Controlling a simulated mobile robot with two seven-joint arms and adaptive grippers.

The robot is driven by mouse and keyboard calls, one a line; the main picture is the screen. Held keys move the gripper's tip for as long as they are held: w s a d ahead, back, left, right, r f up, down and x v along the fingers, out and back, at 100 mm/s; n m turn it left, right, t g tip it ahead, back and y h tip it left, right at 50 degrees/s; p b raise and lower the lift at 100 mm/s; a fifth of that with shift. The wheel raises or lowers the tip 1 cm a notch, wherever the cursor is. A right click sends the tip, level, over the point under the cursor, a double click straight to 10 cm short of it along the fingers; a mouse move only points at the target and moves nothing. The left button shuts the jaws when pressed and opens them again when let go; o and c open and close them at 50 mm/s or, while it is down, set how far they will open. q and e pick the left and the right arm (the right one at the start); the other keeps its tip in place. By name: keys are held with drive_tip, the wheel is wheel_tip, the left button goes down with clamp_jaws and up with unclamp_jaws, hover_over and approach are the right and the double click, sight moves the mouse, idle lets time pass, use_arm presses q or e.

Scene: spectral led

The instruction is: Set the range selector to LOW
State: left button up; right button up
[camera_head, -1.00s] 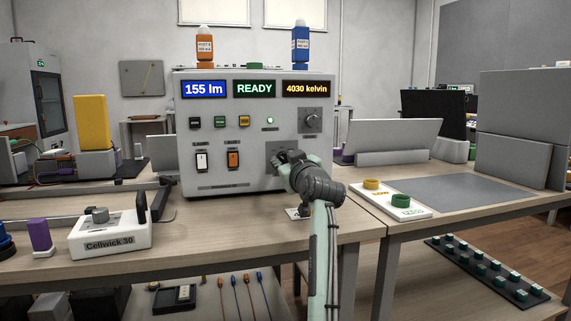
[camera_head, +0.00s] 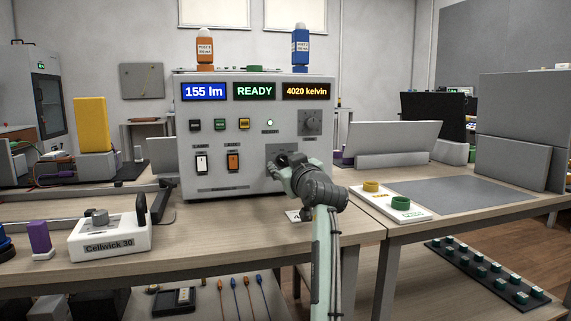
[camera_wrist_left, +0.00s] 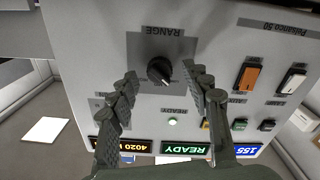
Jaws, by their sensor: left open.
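The range selector is a round black knob (camera_wrist_left: 160,70) on a dark grey plate marked RANGE, which appears upside down in the left wrist view. Its pale pointer mark slants to the lower right in that view; the position labels are too small to read. My left gripper (camera_wrist_left: 161,75) is open, with one finger on each side of the knob and visible gaps. In the head view the left gripper (camera_head: 282,166) is at the lower right of the instrument front (camera_head: 225,150), largely covering the selector plate (camera_head: 283,148). My right gripper is not in view.
Another knob (camera_head: 311,122) sits above the selector. A white rocker switch (camera_head: 201,162) and an orange one (camera_head: 233,161) are to its left. Orange (camera_head: 204,46) and blue (camera_head: 300,46) bottles stand on top.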

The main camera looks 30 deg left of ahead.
use_arm(q)
drive_tip(key=v, duration=1.1)
drive_tip(key=shift+d, duration=0.1)
